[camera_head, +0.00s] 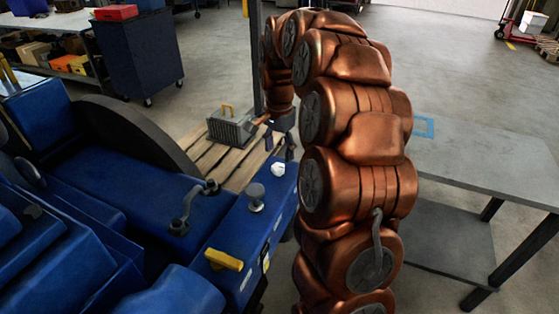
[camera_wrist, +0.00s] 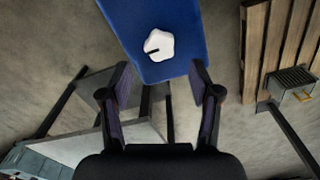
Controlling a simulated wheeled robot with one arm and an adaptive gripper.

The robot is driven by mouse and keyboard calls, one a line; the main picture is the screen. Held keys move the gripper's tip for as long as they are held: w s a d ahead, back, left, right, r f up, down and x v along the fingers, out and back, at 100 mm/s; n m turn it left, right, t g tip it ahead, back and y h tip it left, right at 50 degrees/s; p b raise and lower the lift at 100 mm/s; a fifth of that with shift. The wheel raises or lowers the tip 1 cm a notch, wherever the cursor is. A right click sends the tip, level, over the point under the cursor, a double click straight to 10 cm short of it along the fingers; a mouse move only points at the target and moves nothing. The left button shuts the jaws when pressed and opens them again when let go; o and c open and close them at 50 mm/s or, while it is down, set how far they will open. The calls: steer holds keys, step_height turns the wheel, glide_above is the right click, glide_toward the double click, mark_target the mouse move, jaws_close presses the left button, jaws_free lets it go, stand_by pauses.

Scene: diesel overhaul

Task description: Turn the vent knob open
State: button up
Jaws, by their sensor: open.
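The vent knob, a white lobed knob with a dark line on it, sits on the end of a blue engine top. It is the white knob (camera_wrist: 158,45) in the wrist view and shows small in the head view (camera_head: 278,169). My gripper (camera_wrist: 160,68) is open and empty. Its two fingers are spread in the wrist view, and the knob appears beyond their tips, roughly centred between them. In the head view my gripper (camera_head: 284,144) is small and dark, hanging just above the knob and apart from it.
On the blue engine (camera_head: 150,195) stand a silver mushroom-shaped knob (camera_head: 256,196), a grey crank-like fitting (camera_head: 186,207) and a yellow handle (camera_head: 223,259). A wooden pallet (camera_head: 208,158) bears a finned metal box (camera_head: 230,128). A grey table (camera_head: 490,165) stands at the right.

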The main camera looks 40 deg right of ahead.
mark_target(279, 166)
steer(key=shift+f+p, duration=0.75)
steer(key=shift+f, duration=1.8)
steer(key=shift+c, duration=0.3)
steer(key=c, duration=1.1)
